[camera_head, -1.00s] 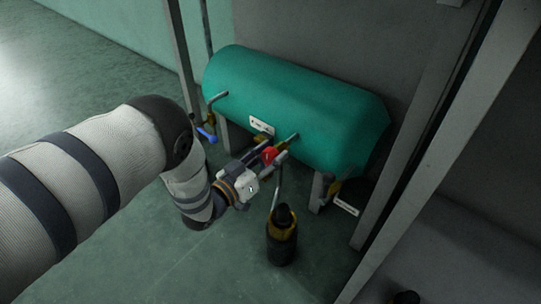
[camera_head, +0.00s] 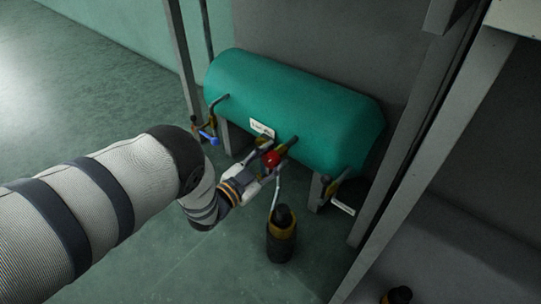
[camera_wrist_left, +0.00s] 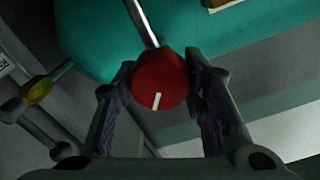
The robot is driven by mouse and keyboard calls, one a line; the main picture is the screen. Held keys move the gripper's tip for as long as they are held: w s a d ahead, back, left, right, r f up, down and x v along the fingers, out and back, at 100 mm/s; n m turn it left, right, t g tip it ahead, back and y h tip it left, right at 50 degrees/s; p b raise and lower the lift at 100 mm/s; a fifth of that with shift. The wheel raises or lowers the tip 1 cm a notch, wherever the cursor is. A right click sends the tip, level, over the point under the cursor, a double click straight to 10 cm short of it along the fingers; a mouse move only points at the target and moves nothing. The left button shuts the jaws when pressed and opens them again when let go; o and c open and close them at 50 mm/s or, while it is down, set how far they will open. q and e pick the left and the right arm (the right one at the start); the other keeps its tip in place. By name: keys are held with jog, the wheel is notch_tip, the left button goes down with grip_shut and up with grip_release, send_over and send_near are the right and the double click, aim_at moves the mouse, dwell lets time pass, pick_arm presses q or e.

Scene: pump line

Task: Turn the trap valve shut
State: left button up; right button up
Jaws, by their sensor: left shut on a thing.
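A red knob (camera_wrist_left: 158,84) with a white index line sits on the end of a metal stem in the left wrist view. It also shows in front of the teal tank (camera_head: 300,105) in the head view as a red ball (camera_head: 271,159). My left gripper (camera_head: 265,163) is shut on the red knob, with one finger on each side of it. The white line points down, slightly left, in the wrist view. The label on the tank (camera_head: 262,129) is too small to read, so I cannot tell the valve's name. My right gripper is in neither view.
A blue-handled valve (camera_head: 209,137) hangs at the tank's left end. A pale-handled valve (camera_head: 343,208) is at the right end. A black and yellow bottle-like object (camera_head: 282,236) stands on the floor close below my gripper. Grey posts (camera_head: 408,150) flank the tank.

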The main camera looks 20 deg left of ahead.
pick_arm(q)
jog(key=m+p, duration=0.1)
jog(key=m, duration=0.4)
jog(key=shift+m, duration=0.4)
jog(key=m, duration=0.4)
jog(key=shift+f+m, duration=0.15)
jog(key=shift+m, duration=0.45)
jog(key=o, duration=1.2)
jog(key=v, duration=1.2)
